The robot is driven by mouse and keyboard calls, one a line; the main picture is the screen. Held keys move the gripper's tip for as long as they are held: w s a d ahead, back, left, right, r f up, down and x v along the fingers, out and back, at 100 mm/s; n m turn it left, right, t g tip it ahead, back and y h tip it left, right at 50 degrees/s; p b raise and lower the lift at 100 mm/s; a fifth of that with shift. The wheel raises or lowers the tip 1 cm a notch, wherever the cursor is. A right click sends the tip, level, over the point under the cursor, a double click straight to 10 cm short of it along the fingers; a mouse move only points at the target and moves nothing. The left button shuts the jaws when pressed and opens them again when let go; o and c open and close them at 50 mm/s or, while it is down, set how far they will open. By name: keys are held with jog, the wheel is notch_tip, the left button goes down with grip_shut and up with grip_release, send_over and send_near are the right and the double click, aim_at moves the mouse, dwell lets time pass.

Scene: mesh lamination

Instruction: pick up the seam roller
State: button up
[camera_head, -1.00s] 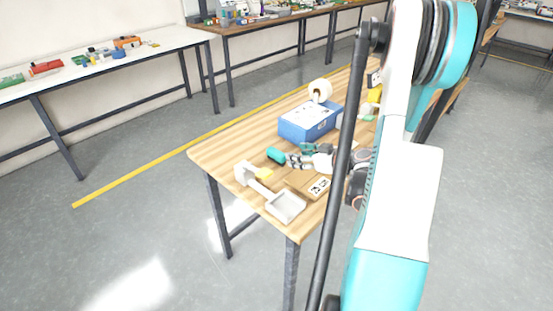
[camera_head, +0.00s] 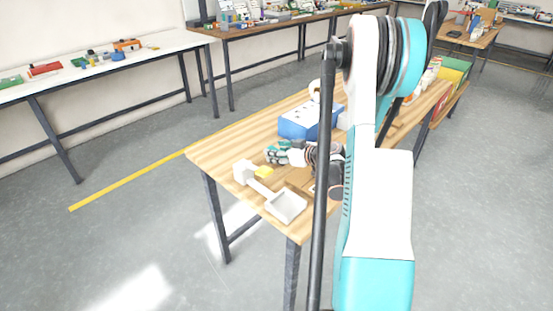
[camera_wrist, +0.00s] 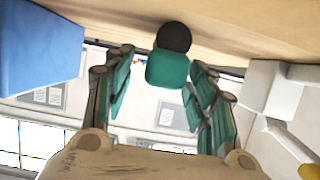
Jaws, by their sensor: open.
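The seam roller shows in the wrist view as a teal cylinder (camera_wrist: 167,70) with a dark round end, close to the wooden table top. My gripper (camera_wrist: 161,66) has a jointed teal-and-grey finger on each side of it, with visible gaps, so the fingers look apart from it. In the head view my gripper (camera_head: 275,153) is low over the table, pointing left, and hides the roller.
On the wooden table (camera_head: 222,152), a blue box (camera_head: 298,124) stands behind my gripper. In the wrist view the blue box (camera_wrist: 38,45) is left and a white block (camera_wrist: 270,88) right.

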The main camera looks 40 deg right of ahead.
grip_shut()
jog(key=shift+r, duration=0.2)
